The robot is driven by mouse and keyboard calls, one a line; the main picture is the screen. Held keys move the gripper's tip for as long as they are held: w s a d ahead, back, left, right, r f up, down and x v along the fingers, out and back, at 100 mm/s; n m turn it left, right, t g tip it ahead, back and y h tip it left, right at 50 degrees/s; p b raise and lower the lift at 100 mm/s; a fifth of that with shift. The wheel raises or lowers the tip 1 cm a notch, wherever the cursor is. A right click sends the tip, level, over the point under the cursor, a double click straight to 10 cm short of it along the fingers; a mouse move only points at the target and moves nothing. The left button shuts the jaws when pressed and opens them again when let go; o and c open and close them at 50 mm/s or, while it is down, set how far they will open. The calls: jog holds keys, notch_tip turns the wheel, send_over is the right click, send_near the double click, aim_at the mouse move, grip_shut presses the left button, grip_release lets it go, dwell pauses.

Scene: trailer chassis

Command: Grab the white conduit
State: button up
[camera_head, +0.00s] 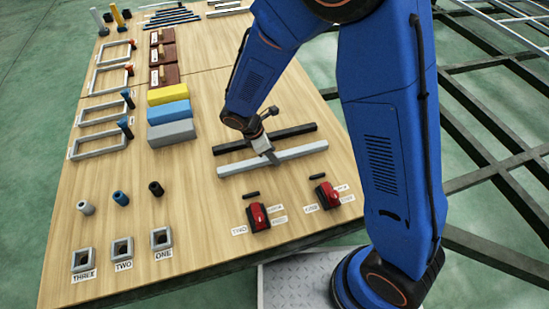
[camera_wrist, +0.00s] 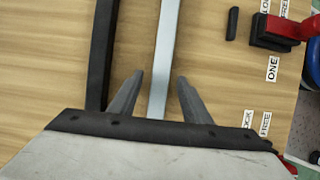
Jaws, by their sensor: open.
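The white conduit (camera_head: 302,152) is a long, pale square bar lying on the wooden table in the head view. It also shows in the wrist view (camera_wrist: 167,45), running up between the fingers. A black conduit (camera_head: 297,131) lies roughly parallel behind it, and in the wrist view (camera_wrist: 101,45) it is left of the left finger. My gripper (camera_head: 268,155) is over the middle of the white conduit. In the wrist view my gripper (camera_wrist: 158,88) is open, with one finger on each side of the white conduit. I cannot tell whether the fingers touch it.
Red-handled clamps (camera_head: 258,216) (camera_head: 328,194) with labels stand in front of the conduits. Grey, blue and yellow blocks (camera_head: 170,133) (camera_head: 168,112) (camera_head: 167,93) lie to the left. Square sockets (camera_head: 122,249) and small cylinders (camera_head: 120,198) are at front left. Dark metal frame rails (camera_head: 490,150) are at right.

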grip_shut()
